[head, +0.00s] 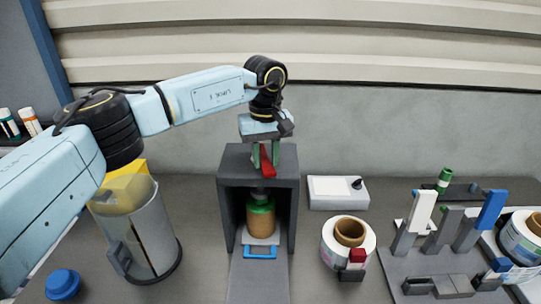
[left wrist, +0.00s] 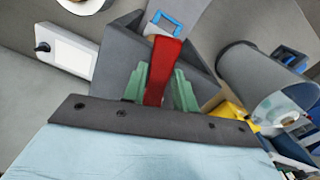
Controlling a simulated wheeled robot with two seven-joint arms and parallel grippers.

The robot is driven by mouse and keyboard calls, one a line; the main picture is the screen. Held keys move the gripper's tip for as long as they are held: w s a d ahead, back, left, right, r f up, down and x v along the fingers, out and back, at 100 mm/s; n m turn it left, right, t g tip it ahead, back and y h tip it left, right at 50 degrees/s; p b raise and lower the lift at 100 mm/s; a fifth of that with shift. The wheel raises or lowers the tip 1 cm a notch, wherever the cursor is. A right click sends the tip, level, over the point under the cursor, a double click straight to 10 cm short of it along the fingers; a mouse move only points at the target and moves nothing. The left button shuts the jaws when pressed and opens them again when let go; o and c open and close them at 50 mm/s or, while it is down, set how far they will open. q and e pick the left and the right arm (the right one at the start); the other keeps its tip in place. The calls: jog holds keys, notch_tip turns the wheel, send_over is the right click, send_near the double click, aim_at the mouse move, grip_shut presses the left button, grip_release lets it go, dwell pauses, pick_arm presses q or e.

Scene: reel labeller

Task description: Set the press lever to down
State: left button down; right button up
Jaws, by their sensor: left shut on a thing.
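The press is a dark grey box-shaped housing (head: 232,205), open at the front. Its red lever (head: 267,164) rises at the top of the housing. My left gripper (head: 264,156) comes down from above with its green fingers on both sides of the lever, shut on it. In the left wrist view the red lever (left wrist: 163,70) sits between the green fingers (left wrist: 160,88). A brown jar with a green top (head: 261,217) stands inside the press, above a blue-framed piece (head: 260,252). My right gripper is not in view.
A clear cylinder (head: 150,235) with yellow behind it stands left of the press, near a blue cap (head: 62,284). A white box with a black knob (head: 338,191), a label reel (head: 349,240) and a grey rack (head: 430,262) stand to the right.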

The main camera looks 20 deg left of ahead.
aim_at(262, 163)
pick_arm(q)
jog(key=shift+s+a+m, duration=0.25)
jog(key=shift+a+m, duration=0.2)
jog(key=shift+m, duration=0.25)
jog(key=c, duration=1.1)
grip_release()
jog(key=shift+r, duration=0.1)
notch_tip(262, 163, up, 13)
jog(key=shift+r+b, duration=0.15)
jog(key=shift+b, duration=0.55)
